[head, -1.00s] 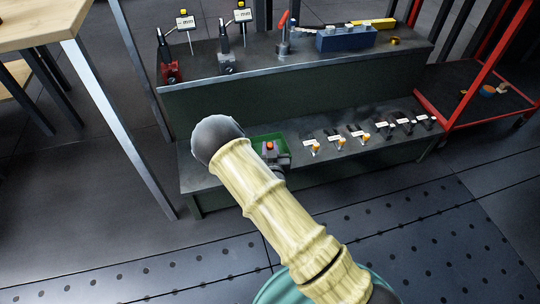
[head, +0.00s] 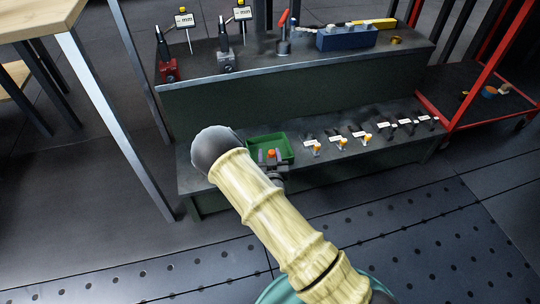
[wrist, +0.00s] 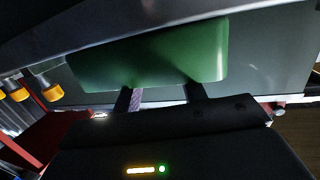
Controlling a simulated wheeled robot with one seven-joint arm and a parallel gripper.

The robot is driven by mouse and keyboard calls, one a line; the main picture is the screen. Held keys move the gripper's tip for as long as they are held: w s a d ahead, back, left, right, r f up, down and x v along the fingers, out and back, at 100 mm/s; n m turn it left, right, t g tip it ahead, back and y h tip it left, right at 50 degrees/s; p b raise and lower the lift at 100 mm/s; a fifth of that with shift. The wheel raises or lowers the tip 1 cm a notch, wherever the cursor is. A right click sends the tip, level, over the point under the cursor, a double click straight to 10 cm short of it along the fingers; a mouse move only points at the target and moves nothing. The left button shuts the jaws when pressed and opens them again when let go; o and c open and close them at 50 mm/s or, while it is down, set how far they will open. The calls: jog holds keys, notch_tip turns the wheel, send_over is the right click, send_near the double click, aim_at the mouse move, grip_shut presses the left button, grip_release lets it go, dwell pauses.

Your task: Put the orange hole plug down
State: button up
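The orange hole plug (head: 271,153) shows in the head view at the front part of the green tray (head: 285,143), on the low shelf. My gripper (head: 271,157) is at the tray's near side, with one finger on each side of the plug. The fingers look spread wider than the plug. In the wrist view, my gripper's two fingers (wrist: 164,92) stand well apart, and their tips are hidden behind the green tray wall (wrist: 150,55). The plug is hidden in the wrist view, and I cannot see what it rests on.
The upper shelf (head: 255,60) holds a red-based clamp (head: 168,68) and a blue block (head: 346,38). A red-framed cart (head: 470,100) is at right, a wooden table (head: 40,22) at left.

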jog(key=shift+s+d+f, duration=0.1)
jog(key=shift+d+f, duration=0.05)
jog(key=shift+f, duration=0.15)
jog(key=shift+s+r+p, duration=0.1)
jog(key=shift+r+p, duration=0.2)
jog(key=shift+r, duration=0.05)
jog(key=s+r+p, duration=0.2)
jog(key=s+p, duration=0.3)
jog(key=s, duration=0.6)
jog(key=shift+s+d, duration=0.25)
jog(key=shift+d, duration=0.2)
